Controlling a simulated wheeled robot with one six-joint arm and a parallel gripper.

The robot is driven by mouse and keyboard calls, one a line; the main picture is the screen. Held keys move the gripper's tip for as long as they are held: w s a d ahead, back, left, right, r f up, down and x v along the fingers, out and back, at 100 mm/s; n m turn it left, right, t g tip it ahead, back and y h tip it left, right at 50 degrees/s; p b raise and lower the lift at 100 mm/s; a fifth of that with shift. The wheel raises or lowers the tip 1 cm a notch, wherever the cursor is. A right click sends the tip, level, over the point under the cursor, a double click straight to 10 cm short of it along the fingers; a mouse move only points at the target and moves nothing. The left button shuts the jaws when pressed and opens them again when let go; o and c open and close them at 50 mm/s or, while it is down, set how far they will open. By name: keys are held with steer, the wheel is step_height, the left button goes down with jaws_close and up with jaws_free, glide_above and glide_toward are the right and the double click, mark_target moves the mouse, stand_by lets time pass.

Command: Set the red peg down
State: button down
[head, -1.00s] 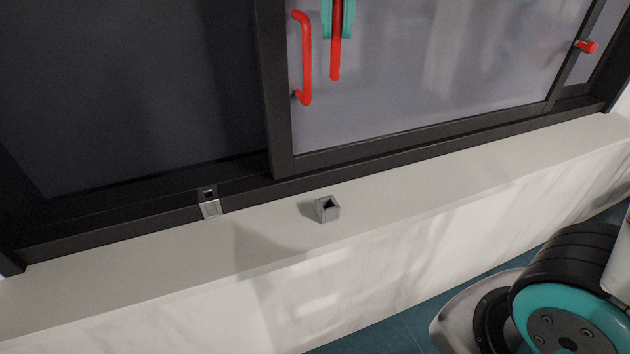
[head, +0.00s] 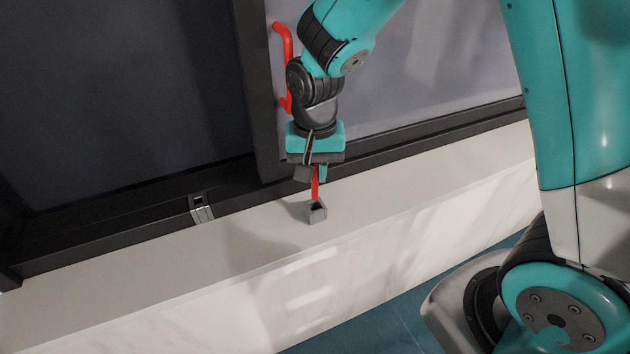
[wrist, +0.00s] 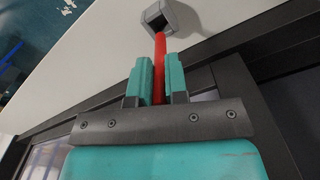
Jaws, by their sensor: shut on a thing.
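The red peg (head: 315,187) is held upright, point down, between the fingers of my gripper (head: 312,172), which is shut on it. In the wrist view the peg (wrist: 159,60) runs out between the two teal fingers of my gripper (wrist: 159,78). The socket also shows at the top of the wrist view (wrist: 178,17). I cannot tell whether the tip is inside the opening or just over it.
A dark-framed sliding window with a red handle (head: 284,50) stands close behind my gripper. A small metal latch piece (head: 201,208) sits on the frame's lower track to the left. The white ledge (head: 420,183) is clear to the right.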

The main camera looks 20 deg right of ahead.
mark_target(315, 200)
steer(key=shift+f+p, duration=0.4)
steer(key=shift+f, duration=1.8)
steer(key=shift+f, duration=0.2)
steer(key=c, duration=1.1)
jaws_free()
steer(key=shift+r, duration=0.1)
steer(key=shift+r, duration=0.1)
step_height(315, 200, up, 12)
steer(key=shift+f+b, duration=0.1)
steer(key=shift+b, duration=0.95)
steer(key=s+a+r+n+y, duration=0.1)
steer(key=s+r+n, duration=0.1)
steer(key=s+n, duration=0.2)
steer(key=s+a+r+n+y, duration=0.1)
steer(key=s+n, duration=0.3)
steer(key=s, duration=0.4)
steer(key=s+a+r+n+y, duration=0.2)
steer(key=s+n, duration=0.1)
steer(key=s, duration=0.3)
steer(key=shift+s+a+r+n, duration=0.3)
steer(key=shift+r+n, duration=0.05)
steer(key=shift+n, duration=0.05)
